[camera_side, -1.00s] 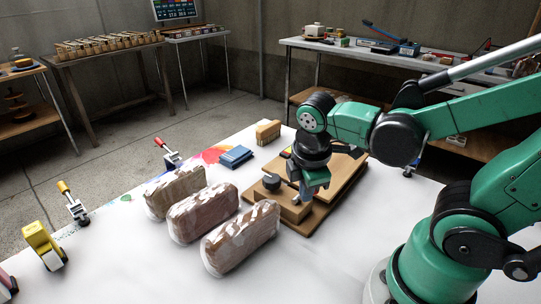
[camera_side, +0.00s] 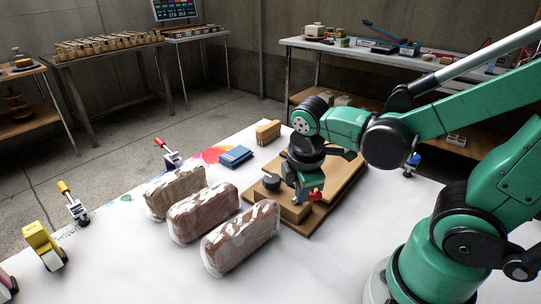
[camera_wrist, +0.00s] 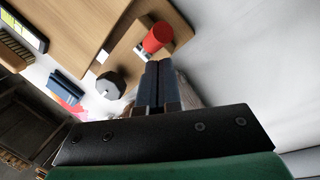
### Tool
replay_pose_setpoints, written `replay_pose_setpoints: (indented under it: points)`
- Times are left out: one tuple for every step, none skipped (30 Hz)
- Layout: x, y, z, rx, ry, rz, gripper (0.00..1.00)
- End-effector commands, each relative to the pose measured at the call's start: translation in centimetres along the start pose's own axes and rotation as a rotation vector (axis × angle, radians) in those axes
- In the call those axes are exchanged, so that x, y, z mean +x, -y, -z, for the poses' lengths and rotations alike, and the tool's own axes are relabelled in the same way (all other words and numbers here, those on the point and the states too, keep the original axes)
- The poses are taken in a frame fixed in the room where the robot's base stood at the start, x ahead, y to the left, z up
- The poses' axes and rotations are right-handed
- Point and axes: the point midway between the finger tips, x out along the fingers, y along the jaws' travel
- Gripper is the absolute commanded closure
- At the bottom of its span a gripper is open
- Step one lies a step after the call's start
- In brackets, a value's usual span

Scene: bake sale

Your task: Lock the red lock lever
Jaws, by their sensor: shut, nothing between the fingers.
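The red lock lever (camera_side: 316,195) sits on a wooden block at the front of the wooden board device (camera_side: 345,178). In the wrist view its red end (camera_wrist: 157,37) stands just beyond my fingertips, near a pale plate. My gripper (camera_side: 299,198) is low over the block, immediately left of the lever in the side view. In the wrist view my gripper (camera_wrist: 158,66) has its two dark fingers together with nothing held. I cannot tell whether the fingers touch the lever. The lever's pivot is partly hidden.
A dark round knob (camera_side: 271,182) is beside the gripper on the block. Several wrapped loaves (camera_side: 240,238) lie to the left. A blue stack (camera_side: 235,156) and a brush (camera_side: 268,132) are behind. A red-handled clamp (camera_side: 168,152) stands at the table edge. The front table is clear.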

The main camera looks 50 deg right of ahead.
Motion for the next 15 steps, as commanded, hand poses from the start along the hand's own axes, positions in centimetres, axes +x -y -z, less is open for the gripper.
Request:
replay_pose_setpoints:
  points:
    - [0.0, 0.0, 0.0, 0.0, 0.0, 0.0, 1.0]
    - [0.0, 0.0, 0.0, 0.0, 0.0, 0.0, 1.0]
    - [0.0, 0.0, 0.0, 0.0, 0.0, 0.0, 1.0]
    - [0.0, 0.0, 0.1, -0.001, 0.0, 0.0, 1.0]
    - [-0.1, 0.0, 0.1, -0.001, 0.0, 0.0, 1.0]
    - [-0.2, 0.0, 0.3, -0.003, 0.0, 0.0, 1.0]
    - [-0.3, 0.1, 0.5, -0.004, 0.0, 0.0, 1.0]
    - [-0.5, 0.1, 0.8, -0.005, 0.0, 0.0, 1.0]
    - [-0.8, 0.1, 1.3, -0.006, -0.001, 0.0, 1.0]
    - [-1.1, 0.2, 1.7, -0.007, 0.0, 0.0, 1.0]
    - [-1.4, 0.2, 2.1, -0.008, -0.001, -0.001, 1.0]
    - [-1.8, 0.3, 2.9, -0.009, -0.002, -0.001, 1.0]
    - [-2.2, 0.4, 3.5, -0.009, -0.002, -0.001, 1.0]
    - [-2.5, 0.5, 3.5, -0.006, -0.001, -0.001, 1.0]
    - [-3.0, 0.8, 3.2, -0.003, 0.0, 0.0, 1.0]
